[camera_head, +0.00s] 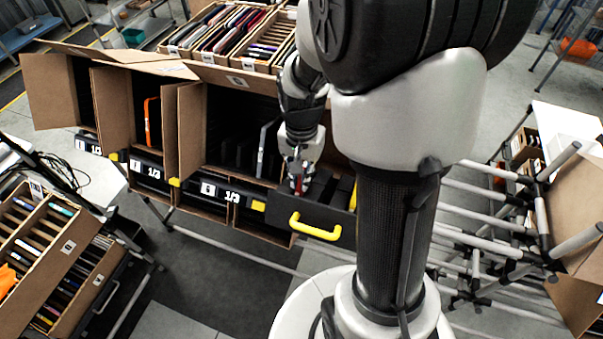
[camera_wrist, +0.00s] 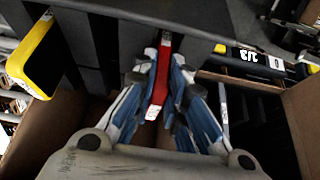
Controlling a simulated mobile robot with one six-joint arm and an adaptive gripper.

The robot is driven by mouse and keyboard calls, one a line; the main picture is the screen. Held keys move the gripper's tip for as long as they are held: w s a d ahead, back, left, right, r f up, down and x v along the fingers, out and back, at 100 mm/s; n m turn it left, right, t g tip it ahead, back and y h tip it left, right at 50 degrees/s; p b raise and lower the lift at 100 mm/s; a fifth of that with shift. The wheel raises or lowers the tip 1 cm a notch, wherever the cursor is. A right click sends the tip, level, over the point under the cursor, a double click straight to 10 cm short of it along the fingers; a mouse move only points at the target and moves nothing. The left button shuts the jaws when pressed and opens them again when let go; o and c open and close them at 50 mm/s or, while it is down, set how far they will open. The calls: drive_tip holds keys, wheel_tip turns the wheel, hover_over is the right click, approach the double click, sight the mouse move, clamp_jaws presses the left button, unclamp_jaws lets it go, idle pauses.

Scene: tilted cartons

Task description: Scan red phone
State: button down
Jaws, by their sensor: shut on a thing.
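The red phone (camera_wrist: 159,80) shows edge-on in the wrist view, upright between the blue and white fingers of my gripper (camera_wrist: 160,95). My gripper is shut on it. In the head view my gripper (camera_head: 299,178) points down into the open carton compartment with the black drawer, and only a small red part of the phone (camera_head: 299,184) shows at its fingertips. A white label is on the phone's near end. I cannot tell whether the phone still touches the slot around it.
A black drawer with a yellow handle (camera_head: 315,228) is pulled out by my gripper. Tilted cartons (camera_head: 190,130) stand to the left, one holding an orange item (camera_head: 153,122). More phone-filled boxes (camera_head: 45,235) stand at lower left. A pipe rack (camera_head: 480,230) is at right.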

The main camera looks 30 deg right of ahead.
drive_tip(key=c, duration=2.1)
unclamp_jaws()
drive_tip(key=shift+c, duration=0.2)
clamp_jaws()
drive_tip(key=shift+w+d+r+p, duration=0.5)
drive_tip(key=shift+d+r+p, duration=0.15)
drive_tip(key=shift+r+p, duration=0.75)
drive_tip(key=shift+w+d+r+p, duration=0.6)
drive_tip(key=shift+r+p, duration=0.55)
drive_tip(key=shift+r, duration=0.55)
drive_tip(key=shift+w+d+r+p, duration=0.4)
drive_tip(key=shift+d+r+p, duration=0.3)
drive_tip(key=shift+r+p, duration=0.7)
drive_tip(key=shift+r, duration=0.25)
